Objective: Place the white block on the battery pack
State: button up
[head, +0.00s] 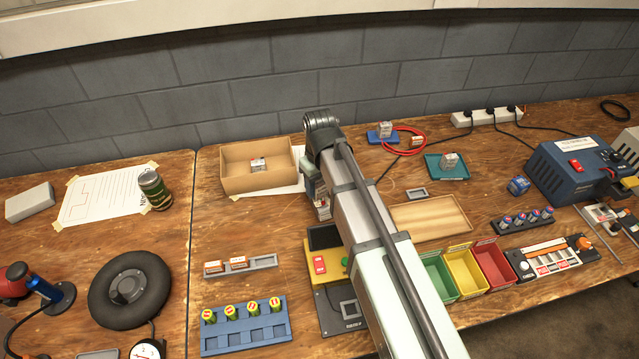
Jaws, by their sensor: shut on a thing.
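My gripper (318,197) is at the end of my arm, just right of the cardboard box, and is largely hidden by the arm. It is shut on a small white block (323,209) with reddish marks, only partly visible below the gripper. I cannot tell for sure which thing is the battery pack. Similar small pale blocks stand in the cardboard box (258,164), on a blue pad (386,129) and on a teal tray (449,160). A dark blue can-like piece (519,185) lies on the table at the right.
The cardboard box (238,182) is left of my gripper. A yellow button box (319,264) and a blue battery rack (245,333) are in front. Green, yellow and red bins (466,271), a wooden board (430,217) and a blue charger (570,172) are to the right.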

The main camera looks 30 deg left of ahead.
aim_at(320, 183)
jog(key=shift+f, duration=0.15)
jog(key=o, duration=1)
notch_tip(320, 183, up, 12)
jog(key=shift+r, duration=0.15)
dwell(0.3)
